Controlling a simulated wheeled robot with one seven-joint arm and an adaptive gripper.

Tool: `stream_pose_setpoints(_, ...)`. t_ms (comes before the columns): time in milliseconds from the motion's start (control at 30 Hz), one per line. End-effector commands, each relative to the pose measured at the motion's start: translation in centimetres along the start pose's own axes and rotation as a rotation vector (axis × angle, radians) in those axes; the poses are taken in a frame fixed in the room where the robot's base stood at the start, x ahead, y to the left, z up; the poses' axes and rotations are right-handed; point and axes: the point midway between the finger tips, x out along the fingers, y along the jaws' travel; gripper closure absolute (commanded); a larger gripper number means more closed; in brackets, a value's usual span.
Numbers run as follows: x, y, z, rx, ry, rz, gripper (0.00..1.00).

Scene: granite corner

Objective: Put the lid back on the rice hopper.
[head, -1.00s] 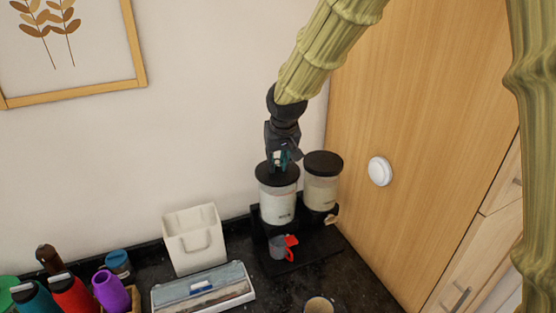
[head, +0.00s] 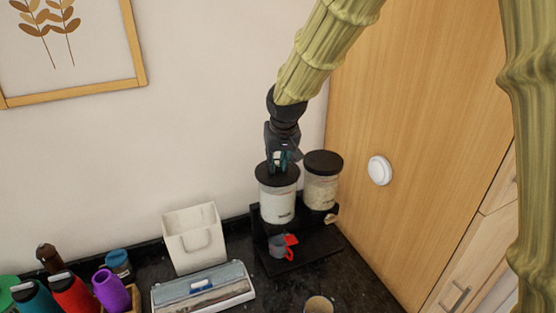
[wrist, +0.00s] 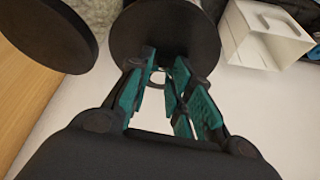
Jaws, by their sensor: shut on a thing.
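Two clear hoppers with pale contents stand side by side on a black stand. The left hopper (head: 278,205) has a round black lid (head: 263,178) at its top, and the lid looks level and seated or very nearly so. My gripper (head: 279,160) is directly above this lid, pointing down. In the wrist view, my gripper (wrist: 168,82) has its teal fingers closed around a small handle on the black lid (wrist: 165,35). I cannot tell whether a thin gap is left under the lid. The labels are too small to read.
The right hopper (head: 321,190) wears its own black lid (head: 323,163), close beside my gripper. A grey cup with red (head: 281,246) sits below the hoppers. A white bin (head: 194,240), a flat box (head: 203,289) and several bottles stand left. A wooden panel (head: 410,140) rises on the right.

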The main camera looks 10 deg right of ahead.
Motion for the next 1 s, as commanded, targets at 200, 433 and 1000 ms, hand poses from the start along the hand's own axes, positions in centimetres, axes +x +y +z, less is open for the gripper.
stream_pose_setpoints(200,0.01,0.01,0.0,0.0,0.0,0.0,0.99)
stream_pose_setpoints(433,0.0,0.02,-0.01,0.0,0.0,0.0,0.64)
stream_pose_setpoints(1000,0.0,0.02,-0.01,0.0,0.0,0.0,0.32)
